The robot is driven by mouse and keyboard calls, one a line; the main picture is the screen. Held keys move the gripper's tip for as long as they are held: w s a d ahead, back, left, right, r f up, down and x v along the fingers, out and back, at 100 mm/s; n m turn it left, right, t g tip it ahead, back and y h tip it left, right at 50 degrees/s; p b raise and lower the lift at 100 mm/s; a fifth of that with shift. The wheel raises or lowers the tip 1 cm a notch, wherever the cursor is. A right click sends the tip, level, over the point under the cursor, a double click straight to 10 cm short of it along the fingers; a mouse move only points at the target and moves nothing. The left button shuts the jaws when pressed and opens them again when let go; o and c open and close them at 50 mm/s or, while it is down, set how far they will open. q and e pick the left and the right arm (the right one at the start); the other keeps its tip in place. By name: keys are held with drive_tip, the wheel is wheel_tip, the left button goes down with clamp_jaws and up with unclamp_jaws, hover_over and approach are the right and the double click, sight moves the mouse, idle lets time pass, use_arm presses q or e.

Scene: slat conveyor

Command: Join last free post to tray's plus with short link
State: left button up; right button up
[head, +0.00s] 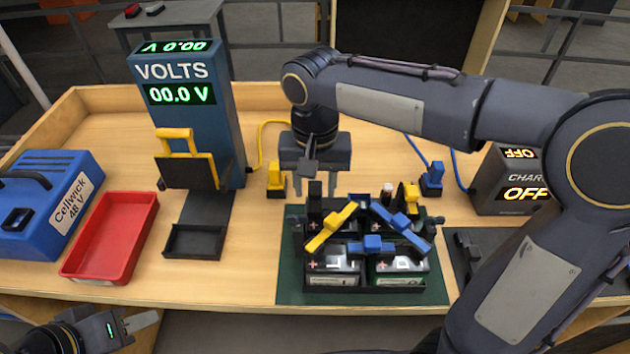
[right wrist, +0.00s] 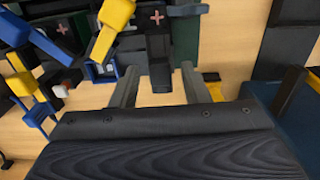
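The black tray (head: 365,287) stands on a green mat and holds several batteries with plus marks. A yellow link (head: 330,228) lies slanted across its left side. A blue link (head: 402,222) slants across its right side, and a blue-centred link (head: 372,244) lies at the front middle. My right gripper (head: 314,190) is open above the tray's back left corner, pointing down. In the right wrist view its two fingers (right wrist: 158,88) stand apart, with a black upright block (right wrist: 159,60) between them; I see no clear contact. My left gripper (head: 135,323) is at the bottom left, its opening unclear.
A voltmeter (head: 180,95) reading 00.0 V stands left of the tray. A red bin (head: 110,235) and blue case (head: 48,200) are further left. Yellow (head: 275,178) and blue (head: 432,179) plugs stand behind the tray. The charger (head: 508,185) reads OFF.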

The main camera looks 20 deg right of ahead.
drive_tip(key=shift+o, duration=0.3)
wheel_tip(320, 180, up, 8)
drive_tip(key=shift+f, duration=0.1)
idle(0.3)
drive_tip(key=shift+s, duration=0.1)
